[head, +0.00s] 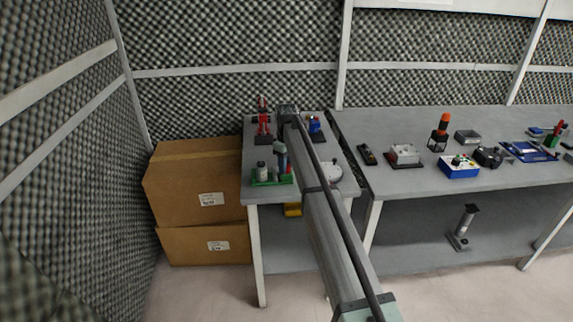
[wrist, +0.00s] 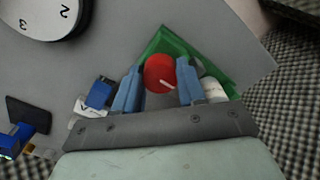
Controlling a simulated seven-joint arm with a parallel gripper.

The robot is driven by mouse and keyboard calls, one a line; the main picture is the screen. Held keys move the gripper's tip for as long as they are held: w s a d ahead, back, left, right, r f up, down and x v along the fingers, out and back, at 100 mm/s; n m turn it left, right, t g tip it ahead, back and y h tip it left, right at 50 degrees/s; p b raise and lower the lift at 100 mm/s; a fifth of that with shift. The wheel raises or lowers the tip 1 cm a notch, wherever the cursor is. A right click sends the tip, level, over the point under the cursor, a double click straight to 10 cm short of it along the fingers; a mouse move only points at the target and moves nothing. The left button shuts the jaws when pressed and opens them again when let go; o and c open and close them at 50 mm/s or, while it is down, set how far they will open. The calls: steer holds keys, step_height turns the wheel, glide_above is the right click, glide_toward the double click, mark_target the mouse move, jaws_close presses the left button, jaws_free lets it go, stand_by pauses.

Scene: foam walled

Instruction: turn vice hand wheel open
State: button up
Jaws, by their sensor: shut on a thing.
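A round red wheel (wrist: 159,73) with a white line on its face shows in the wrist view, above a green base (wrist: 172,45); I take it for the hand wheel. My gripper (wrist: 161,85) has its two blue fingers on opposite sides of the red wheel and is shut on it. In the head view my gripper (head: 283,168) reaches down over the green base (head: 263,182) at the front left of the small table. The wheel is hidden in that view. The vice's jaws cannot be made out.
A white numbered dial (head: 330,172) lies to the right. A red device (head: 263,122) and a blue device (head: 315,125) stand farther back. Cardboard boxes (head: 195,185) stand left of the table. A long bench (head: 430,180) is to the right.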

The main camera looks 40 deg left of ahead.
steer(key=o, duration=1.1)
steer(key=shift+c, duration=0.2)
steer(key=shift+r, duration=0.15)
step_height(320, 180, up, 14)
steer(key=shift+f, duration=0.2)
